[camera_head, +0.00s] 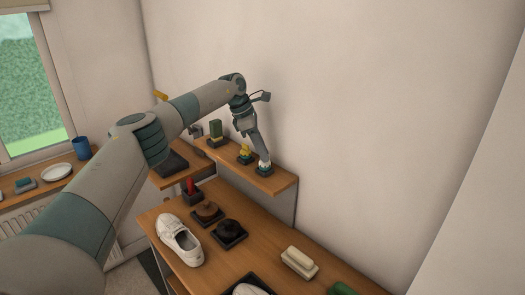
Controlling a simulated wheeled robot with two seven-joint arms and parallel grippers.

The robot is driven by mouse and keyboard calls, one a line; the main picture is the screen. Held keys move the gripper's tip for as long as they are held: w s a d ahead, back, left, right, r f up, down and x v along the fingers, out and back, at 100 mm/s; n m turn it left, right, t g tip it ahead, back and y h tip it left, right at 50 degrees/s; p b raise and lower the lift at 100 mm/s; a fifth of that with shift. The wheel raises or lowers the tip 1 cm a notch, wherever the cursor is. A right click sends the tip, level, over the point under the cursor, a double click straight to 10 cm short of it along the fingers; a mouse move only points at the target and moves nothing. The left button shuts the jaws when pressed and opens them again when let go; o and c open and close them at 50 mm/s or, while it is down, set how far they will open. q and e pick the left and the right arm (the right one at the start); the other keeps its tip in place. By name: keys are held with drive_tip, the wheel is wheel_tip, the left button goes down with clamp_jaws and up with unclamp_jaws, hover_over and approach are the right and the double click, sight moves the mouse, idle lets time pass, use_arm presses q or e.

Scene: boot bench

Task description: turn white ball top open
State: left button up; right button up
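My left gripper (263,161) points down at the right end of the small wall shelf (278,185). Its fingertips are at a small white thing (264,165), probably the white ball top, which sits on a dark base (264,171). The gripper covers most of it, and I cannot tell whether the fingers are closed on it. My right gripper is not in view.
A yellow-topped thing (245,153) and a green block (215,129) stand left along the shelf. Below, the bench holds a white shoe (179,240), dark brushes (229,231), a red item (191,186) and a cream block (300,260). The wall is close behind the shelf.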

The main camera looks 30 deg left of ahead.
use_arm(q)
clamp_jaws()
drive_tip(key=shift+n+b, duration=0.45)
drive_tip(key=shift+n, duration=0.05)
drive_tip(key=n+b, duration=0.1)
drive_tip(key=n+t+y+b, duration=0.1)
drive_tip(key=n+b, duration=0.2)
drive_tip(key=shift+s+d+f+n+t, duration=0.15)
drive_tip(key=shift+f+n+t, duration=0.1)
drive_tip(key=shift+n+t, duration=0.05)
drive_tip(key=n+y+b, duration=0.1)
drive_tip(key=n+b, duration=0.2)
drive_tip(key=shift+d+r+t+y, duration=0.1)
drive_tip(key=shift+t+y, duration=0.2)
drive_tip(key=shift+r+n+b, duration=0.15)
drive_tip(key=shift+n+b, duration=0.35)
drive_tip(key=shift+n, duration=0.1)
